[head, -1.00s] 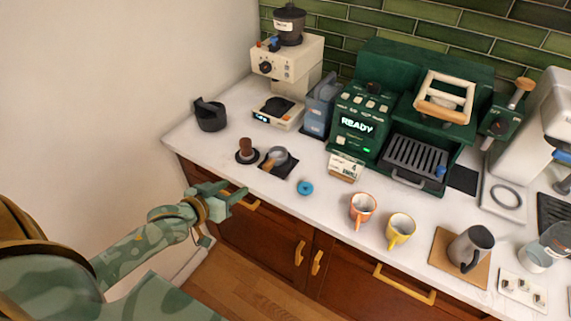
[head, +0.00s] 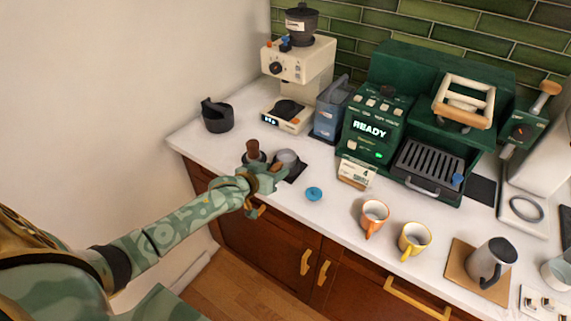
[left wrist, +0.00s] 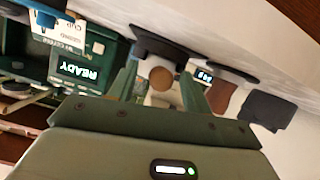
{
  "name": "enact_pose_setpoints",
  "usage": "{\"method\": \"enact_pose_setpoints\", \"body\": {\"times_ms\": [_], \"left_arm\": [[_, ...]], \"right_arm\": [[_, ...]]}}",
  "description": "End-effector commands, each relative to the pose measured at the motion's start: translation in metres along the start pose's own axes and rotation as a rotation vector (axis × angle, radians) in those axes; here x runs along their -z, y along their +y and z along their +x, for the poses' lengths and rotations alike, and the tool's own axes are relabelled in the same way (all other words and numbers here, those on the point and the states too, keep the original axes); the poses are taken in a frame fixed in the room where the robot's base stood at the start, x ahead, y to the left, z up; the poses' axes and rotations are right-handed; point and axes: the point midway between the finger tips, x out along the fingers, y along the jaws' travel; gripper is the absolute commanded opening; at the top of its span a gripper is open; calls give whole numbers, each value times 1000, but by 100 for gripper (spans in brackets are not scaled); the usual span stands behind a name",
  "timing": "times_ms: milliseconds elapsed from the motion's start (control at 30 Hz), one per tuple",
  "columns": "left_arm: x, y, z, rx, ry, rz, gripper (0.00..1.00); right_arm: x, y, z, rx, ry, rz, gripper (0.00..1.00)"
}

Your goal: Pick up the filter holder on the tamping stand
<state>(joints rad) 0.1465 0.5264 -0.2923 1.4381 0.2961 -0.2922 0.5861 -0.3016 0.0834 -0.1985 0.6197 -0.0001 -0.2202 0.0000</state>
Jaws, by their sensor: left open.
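The filter holder (head: 287,157) sits on the dark tamping stand (head: 297,174) near the counter's left front edge. Its metal basket shows, while my gripper partly covers its wooden handle. My left gripper (head: 272,177) is open at the handle, over the counter edge. In the left wrist view, the round wooden end of the filter holder's handle (left wrist: 161,78) appears between the two spread fingers of my left gripper (left wrist: 159,86). I cannot tell whether they touch it. The dark tamping stand (left wrist: 150,42) lies beyond. My right gripper is not in view.
A tamper (head: 253,149) with a brown handle stands just left of the filter holder. A blue disc (head: 314,194) and orange cup (head: 374,217) lie to the right.

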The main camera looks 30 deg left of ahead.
Motion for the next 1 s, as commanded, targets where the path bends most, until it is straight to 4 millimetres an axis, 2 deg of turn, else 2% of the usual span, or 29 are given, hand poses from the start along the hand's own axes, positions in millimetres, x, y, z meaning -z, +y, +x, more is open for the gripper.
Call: {"method": "enact_pose_setpoints", "body": {"times_ms": [233,400,433,767,867,1000], "left_arm": [[0,0,2,0,0,0,49],[0,0,2,0,0,1,2],[0,0,2,0,0,1,0],[4,0,1,-1,3,0,0],[12,2,-2,0,4,1,0],[34,5,-11,-1,6,0,0]], "right_arm": [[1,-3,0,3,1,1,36],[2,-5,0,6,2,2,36],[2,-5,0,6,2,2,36],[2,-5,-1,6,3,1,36],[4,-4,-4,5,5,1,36],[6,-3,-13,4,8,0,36]]}}
